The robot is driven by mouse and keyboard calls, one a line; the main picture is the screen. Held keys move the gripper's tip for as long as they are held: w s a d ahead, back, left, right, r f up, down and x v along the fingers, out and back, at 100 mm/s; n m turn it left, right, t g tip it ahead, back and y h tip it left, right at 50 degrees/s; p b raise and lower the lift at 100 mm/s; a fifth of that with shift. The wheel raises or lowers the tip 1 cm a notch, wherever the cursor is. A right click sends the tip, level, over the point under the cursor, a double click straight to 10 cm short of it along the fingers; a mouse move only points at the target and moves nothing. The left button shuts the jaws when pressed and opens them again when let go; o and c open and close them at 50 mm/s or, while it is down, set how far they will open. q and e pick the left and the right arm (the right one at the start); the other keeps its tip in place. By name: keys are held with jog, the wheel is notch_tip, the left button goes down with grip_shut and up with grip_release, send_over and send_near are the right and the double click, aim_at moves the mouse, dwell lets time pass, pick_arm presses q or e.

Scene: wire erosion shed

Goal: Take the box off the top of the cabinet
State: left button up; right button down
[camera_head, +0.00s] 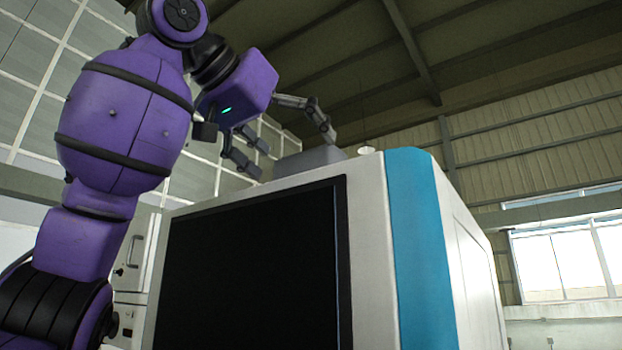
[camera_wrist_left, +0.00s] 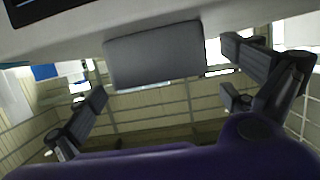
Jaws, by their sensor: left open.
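A plain grey box (camera_head: 309,159) sits on top of the large white cabinet (camera_head: 371,240), which has a blue corner strip and a dark front panel. My left gripper (camera_head: 291,154) is open above the cabinet's top edge, with its fingers spread towards the box. In the left wrist view, which looks upside down, the box (camera_wrist_left: 153,55) lies between and beyond the open fingers of the left gripper (camera_wrist_left: 165,80). A gap shows between the fingers and the box there. The cabinet (camera_wrist_left: 90,33) fills the top of that view. The box's far side is hidden. My right gripper is not in view.
A pale cabinet with a handle (camera_head: 138,250) stands behind at the left, partly hidden by my arm. Bright windows (camera_head: 565,262) are in the right wall. The space above the cabinet, right of the box, looks clear.

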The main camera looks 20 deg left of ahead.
aim_at(301, 156)
pick_arm(q)
jog(key=x, duration=0.5)
jog(key=shift+d, duration=0.15)
jog(key=shift+s, duration=0.15)
jog(key=c, duration=0.9)
